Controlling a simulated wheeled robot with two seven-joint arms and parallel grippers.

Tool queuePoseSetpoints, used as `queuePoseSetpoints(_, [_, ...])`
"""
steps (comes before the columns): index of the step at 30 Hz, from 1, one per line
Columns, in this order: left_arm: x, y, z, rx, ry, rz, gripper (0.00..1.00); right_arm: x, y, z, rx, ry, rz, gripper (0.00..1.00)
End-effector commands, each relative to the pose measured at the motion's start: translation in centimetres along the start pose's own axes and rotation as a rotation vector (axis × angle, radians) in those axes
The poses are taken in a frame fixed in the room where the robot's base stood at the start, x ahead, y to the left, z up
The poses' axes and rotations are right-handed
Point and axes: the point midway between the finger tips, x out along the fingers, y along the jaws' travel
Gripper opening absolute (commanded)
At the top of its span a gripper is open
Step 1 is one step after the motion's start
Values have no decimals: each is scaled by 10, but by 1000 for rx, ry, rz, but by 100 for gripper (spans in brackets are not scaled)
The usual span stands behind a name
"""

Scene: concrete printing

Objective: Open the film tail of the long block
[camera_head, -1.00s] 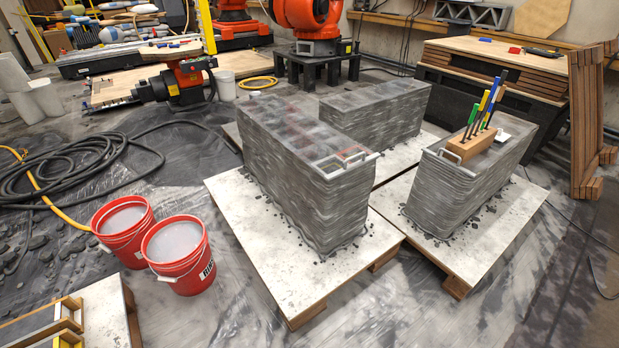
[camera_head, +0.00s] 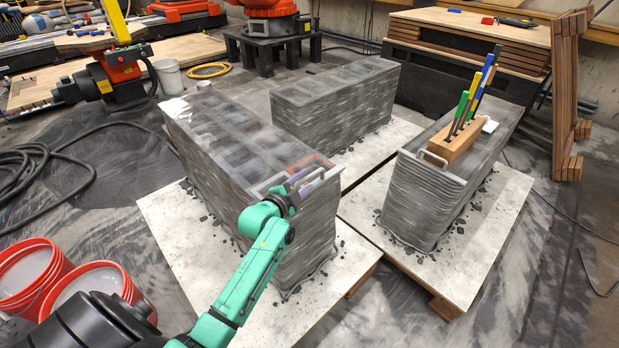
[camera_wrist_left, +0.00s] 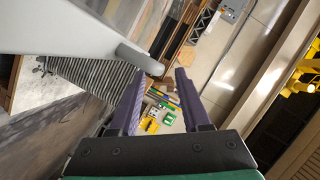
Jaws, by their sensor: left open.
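The long block (camera_head: 208,166) is a ribbed grey layered block in the head view, its top covered by clear, shiny film (camera_head: 225,125). A pale bar with a handle (camera_head: 270,184) lies across the film at the block's near end, partly hidden by my gripper. My left gripper (camera_head: 309,180), on a green arm, is at this near end, by the handle. In the left wrist view its two dark fingers (camera_wrist_left: 160,80) are apart, with nothing clearly between them. A light grey rounded bar (camera_wrist_left: 138,56) shows close to the left fingertip; I cannot tell whether they touch. My right gripper is not visible.
A second block (camera_head: 340,95) stands behind. A third block (camera_head: 425,195) at right carries a wooden holder (camera_head: 452,147) with coloured tools. Red buckets (camera_head: 28,270) stand at lower left. The pale boards (camera_head: 180,230) under the blocks have dark crumbs on them.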

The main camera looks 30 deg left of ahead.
Motion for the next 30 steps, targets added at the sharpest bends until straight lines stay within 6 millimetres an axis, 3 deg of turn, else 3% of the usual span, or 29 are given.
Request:
queuePoseSetpoints(3, [27,0,0,-2,1,-1,47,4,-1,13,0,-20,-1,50])
queuePoseSetpoints(6, [41,1,0,-2,0,0,47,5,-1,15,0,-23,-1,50])
queuePoseSetpoints(15, [46,1,0,-1,0,1,47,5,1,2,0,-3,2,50])
queuePoseSetpoints(16, [46,1,0,-1,0,1,40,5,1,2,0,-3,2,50])
queuePoseSetpoints(19, [46,1,0,-1,0,1,1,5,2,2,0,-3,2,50])
queuePoseSetpoints(30, [46,1,0,-2,-1,1,0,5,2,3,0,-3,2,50])
